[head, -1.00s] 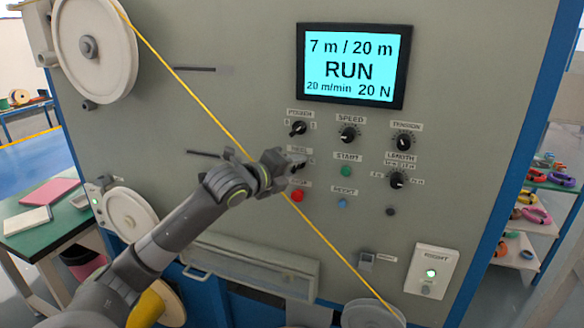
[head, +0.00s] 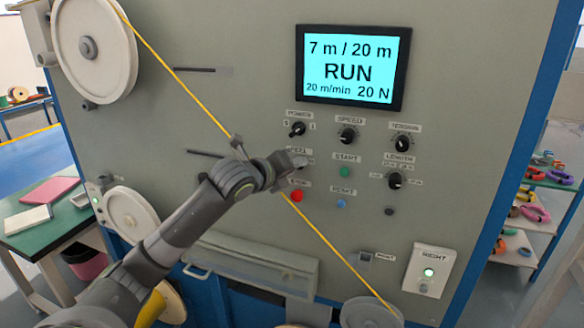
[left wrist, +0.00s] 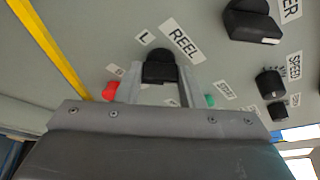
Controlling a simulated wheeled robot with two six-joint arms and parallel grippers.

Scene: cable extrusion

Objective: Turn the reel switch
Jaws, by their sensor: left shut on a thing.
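The reel switch (left wrist: 160,68) is a black knob under the REEL label (left wrist: 182,40) in the left wrist view. An "L" mark shows at its upper left. My left gripper (left wrist: 158,82) has its two fingers on either side of the knob and is shut on it. In the head view my left gripper (head: 294,163) reaches the panel below the POWER knob (head: 297,129) and hides most of the reel switch. My right gripper is not in view.
The screen (head: 352,67) reads RUN, 7 m / 20 m. A red button (head: 297,196) and a green START button (head: 345,172) sit close to the gripper. A yellow cable (head: 190,90) runs diagonally across the panel behind my left arm.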

